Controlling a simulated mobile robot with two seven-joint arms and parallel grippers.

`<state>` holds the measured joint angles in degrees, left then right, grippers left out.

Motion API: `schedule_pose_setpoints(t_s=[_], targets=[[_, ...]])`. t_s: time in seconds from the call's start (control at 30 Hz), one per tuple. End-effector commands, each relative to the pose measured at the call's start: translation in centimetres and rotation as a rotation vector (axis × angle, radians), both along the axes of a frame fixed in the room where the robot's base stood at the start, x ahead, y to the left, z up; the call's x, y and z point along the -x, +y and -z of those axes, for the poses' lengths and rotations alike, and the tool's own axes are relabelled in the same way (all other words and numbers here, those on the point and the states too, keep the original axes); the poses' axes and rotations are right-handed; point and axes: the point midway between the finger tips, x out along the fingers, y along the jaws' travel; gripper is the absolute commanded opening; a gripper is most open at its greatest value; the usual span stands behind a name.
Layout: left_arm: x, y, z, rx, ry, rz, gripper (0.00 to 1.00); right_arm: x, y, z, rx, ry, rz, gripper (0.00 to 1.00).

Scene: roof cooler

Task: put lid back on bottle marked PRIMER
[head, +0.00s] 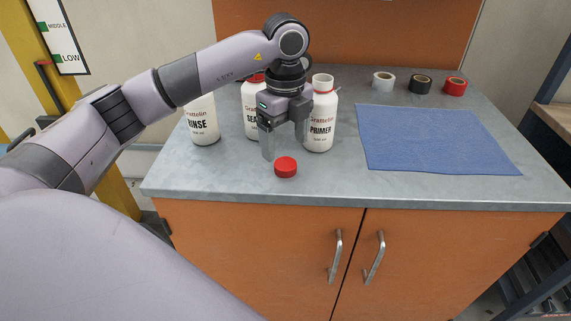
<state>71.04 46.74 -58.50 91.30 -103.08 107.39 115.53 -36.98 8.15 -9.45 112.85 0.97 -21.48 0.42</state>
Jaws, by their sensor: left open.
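The white bottle marked PRIMER (320,128) stands upright on the counter with its neck bare. A red lid (286,168) lies on the counter in front of the bottles, near the front edge. My left gripper (284,150) points down, open and empty, a little above and behind the lid. Its right finger is in front of the PRIMER bottle's left side; I cannot tell whether they touch. My right gripper is not in view.
A bottle marked RINSE (203,122) and a red-capped bottle (251,110), its label partly hidden, stand to the left. A blue mat (430,140) lies on the right. White (383,82), black (420,84) and red (456,87) tape rolls sit behind it.

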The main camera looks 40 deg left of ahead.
Motion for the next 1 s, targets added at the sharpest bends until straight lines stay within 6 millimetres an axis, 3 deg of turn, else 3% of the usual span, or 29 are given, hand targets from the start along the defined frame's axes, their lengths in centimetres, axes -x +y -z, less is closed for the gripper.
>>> schedule_pose_setpoints(t_s=[0.23, 0.57, 0.93, 0.97, 1.0], targets=[[0.0, 0.0, 0.5, 0.000, 0.001, 0.001, 0.80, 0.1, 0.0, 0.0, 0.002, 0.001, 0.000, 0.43], [0.0, -0.2, 4.9, 0.000, 0.000, 0.000, 0.80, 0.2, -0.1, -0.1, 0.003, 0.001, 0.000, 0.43], [0.0, -0.2, 5.1, 0.000, -0.002, 0.000, 0.80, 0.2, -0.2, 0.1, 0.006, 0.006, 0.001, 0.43], [-0.1, -0.2, 5.1, 0.000, -0.002, 0.000, 0.77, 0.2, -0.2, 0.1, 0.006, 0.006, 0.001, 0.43], [-0.1, -0.2, 5.1, 0.000, -0.002, 0.000, 0.64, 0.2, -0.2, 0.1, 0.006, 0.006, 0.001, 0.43]])
